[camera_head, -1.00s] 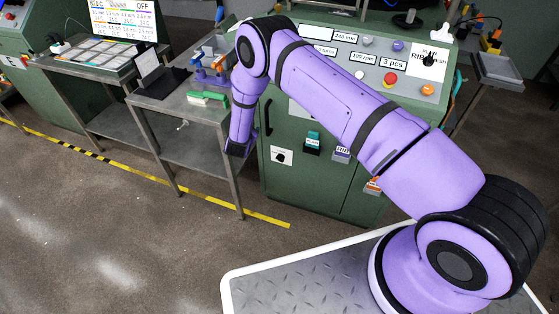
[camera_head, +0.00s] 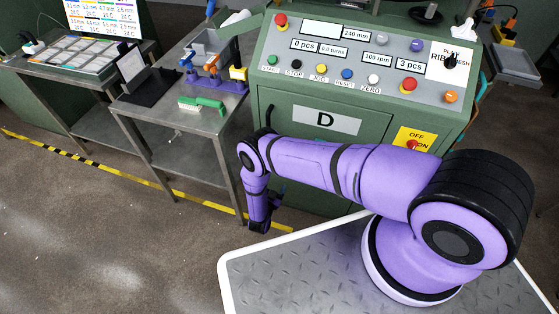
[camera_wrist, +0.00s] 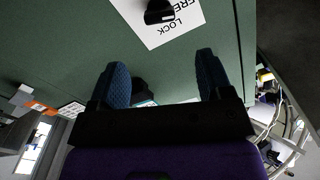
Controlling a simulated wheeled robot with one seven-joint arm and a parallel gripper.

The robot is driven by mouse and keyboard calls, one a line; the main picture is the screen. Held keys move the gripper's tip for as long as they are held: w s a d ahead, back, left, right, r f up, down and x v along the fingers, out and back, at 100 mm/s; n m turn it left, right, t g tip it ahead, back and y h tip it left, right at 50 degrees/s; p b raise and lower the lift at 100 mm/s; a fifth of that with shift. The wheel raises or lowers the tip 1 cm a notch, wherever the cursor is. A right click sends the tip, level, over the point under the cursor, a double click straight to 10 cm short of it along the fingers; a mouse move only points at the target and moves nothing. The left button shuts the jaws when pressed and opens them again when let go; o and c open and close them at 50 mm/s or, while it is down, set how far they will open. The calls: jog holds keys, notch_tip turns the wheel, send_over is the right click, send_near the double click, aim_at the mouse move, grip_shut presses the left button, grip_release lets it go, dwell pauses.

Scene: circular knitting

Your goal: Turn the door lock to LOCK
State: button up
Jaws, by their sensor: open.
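The door lock is a black knob (camera_wrist: 159,12) on a white plate (camera_wrist: 184,24) at the top of the wrist view. The words LOCK and FREE, partly cut off, are printed upside down on the plate. Which word the knob points to, I cannot tell. The plate sits on the green cabinet door (camera_wrist: 75,45). My gripper (camera_wrist: 162,60) is open and empty, its two blue-padded fingers apart from the knob, which lies beyond the fingertips. In the head view my arm hides the lock, and my gripper (camera_head: 262,215) hangs low by the cabinet.
The control panel (camera_head: 330,70) with several buttons is above the cabinet door, which bears a D label (camera_head: 312,119). A yellow OFF/ON plate (camera_head: 427,134) with a red switch is to the right. A steel side table (camera_head: 165,125) stands left of the cabinet.

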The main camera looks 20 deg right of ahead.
jog(key=x, duration=1)
jog(key=shift+w+d, duration=0.15)
jog(key=shift+w, duration=0.1)
jog(key=c, duration=0.9)
